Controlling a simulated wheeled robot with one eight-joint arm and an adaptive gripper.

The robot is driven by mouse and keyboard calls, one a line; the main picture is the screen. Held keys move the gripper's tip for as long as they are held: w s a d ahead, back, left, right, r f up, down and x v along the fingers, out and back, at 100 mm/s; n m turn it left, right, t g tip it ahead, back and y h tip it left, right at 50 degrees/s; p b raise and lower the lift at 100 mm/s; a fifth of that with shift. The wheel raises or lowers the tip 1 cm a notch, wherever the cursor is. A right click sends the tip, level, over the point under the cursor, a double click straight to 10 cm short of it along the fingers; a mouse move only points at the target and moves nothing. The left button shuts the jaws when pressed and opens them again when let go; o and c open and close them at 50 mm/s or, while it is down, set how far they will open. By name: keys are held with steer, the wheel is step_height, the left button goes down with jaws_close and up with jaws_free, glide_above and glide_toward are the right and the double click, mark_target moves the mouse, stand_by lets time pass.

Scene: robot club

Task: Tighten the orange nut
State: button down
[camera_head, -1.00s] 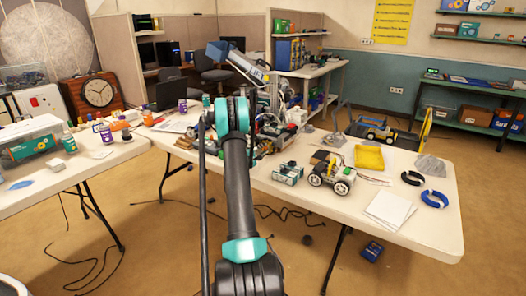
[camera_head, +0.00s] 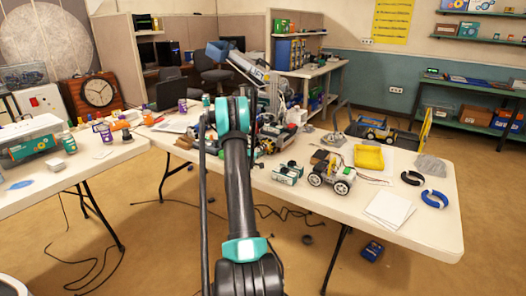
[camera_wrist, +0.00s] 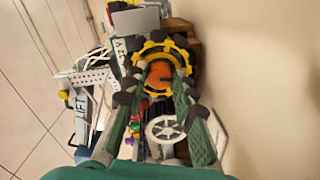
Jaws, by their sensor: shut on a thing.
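In the wrist view the orange nut (camera_wrist: 159,76) sits between the fingertips of my gripper (camera_wrist: 159,72), in front of a toothed yellow ring (camera_wrist: 158,44). The dark fingers with green pads close in on the nut from both sides and are shut on it. The fingers cover parts of its sides, and its thread is hidden. In the head view my arm hides the gripper and the nut; they lie behind it, around the cluttered machine parts on the right table (camera_head: 430,227).
A white spoked wheel (camera_wrist: 165,129) lies below the nut in the wrist view, with a pale perforated bracket (camera_wrist: 90,78) to the left. On the right table stand a wheeled toy vehicle (camera_head: 331,173), a yellow tray (camera_head: 369,158) and blue rings (camera_head: 434,199). The table's front right is fairly clear.

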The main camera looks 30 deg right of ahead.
stand_by(0.3)
steer(key=c, duration=1.2)
jaws_free()
steer(key=v, duration=1.2)
steer(key=shift+s+f, duration=0.1)
